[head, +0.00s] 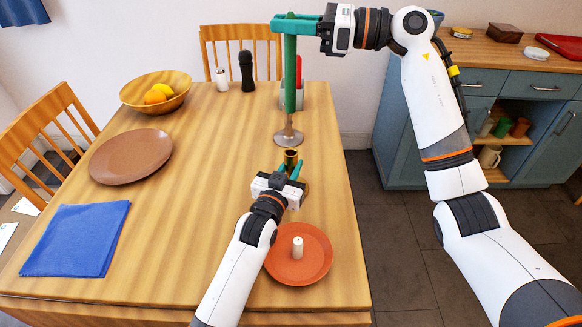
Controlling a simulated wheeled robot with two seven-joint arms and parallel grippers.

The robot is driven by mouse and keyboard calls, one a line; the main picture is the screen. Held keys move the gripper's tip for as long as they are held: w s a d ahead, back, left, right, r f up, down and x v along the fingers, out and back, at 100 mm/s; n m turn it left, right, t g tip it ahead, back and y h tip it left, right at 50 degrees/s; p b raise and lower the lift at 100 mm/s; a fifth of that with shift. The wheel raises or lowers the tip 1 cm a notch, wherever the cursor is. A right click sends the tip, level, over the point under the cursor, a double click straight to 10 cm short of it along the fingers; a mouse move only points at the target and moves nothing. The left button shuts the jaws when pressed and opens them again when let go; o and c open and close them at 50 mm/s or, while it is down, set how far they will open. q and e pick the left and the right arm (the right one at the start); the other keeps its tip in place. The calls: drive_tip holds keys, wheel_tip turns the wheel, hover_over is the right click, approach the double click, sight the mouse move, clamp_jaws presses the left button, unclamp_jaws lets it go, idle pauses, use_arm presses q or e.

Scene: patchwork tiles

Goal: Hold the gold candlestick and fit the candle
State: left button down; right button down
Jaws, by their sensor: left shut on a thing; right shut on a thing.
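The gold candlestick (291,157) stands upright on the table, its cup showing above my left gripper (290,172). My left gripper is shut on it, and its lower part is mostly hidden. My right gripper (290,24) is shut on the upper part of a long green candle (290,70). The candle hangs upright, and in the picture its lower end is above the gold cup with a gap between them. A silver candlestick (288,138) shows behind, with its round foot on the table and its top hidden by the candle.
A red object (298,72) is partly hidden behind the green candle. A terracotta plate (279,262) with a short white candle (297,247) lies near the front edge. A brown plate (131,156), blue cloth (77,238), fruit bowl (174,94) and dark mill (247,71) stand left.

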idle(0.4)
hover_over(291, 111)
drive_tip(key=w, duration=0.1)
drive_tip(key=shift+f, duration=4.85)
drive_tip(key=shift+f, duration=1.85)
drive_tip(key=c, duration=1.2)
unclamp_jaws()
drive_tip(key=shift+c, duration=0.2)
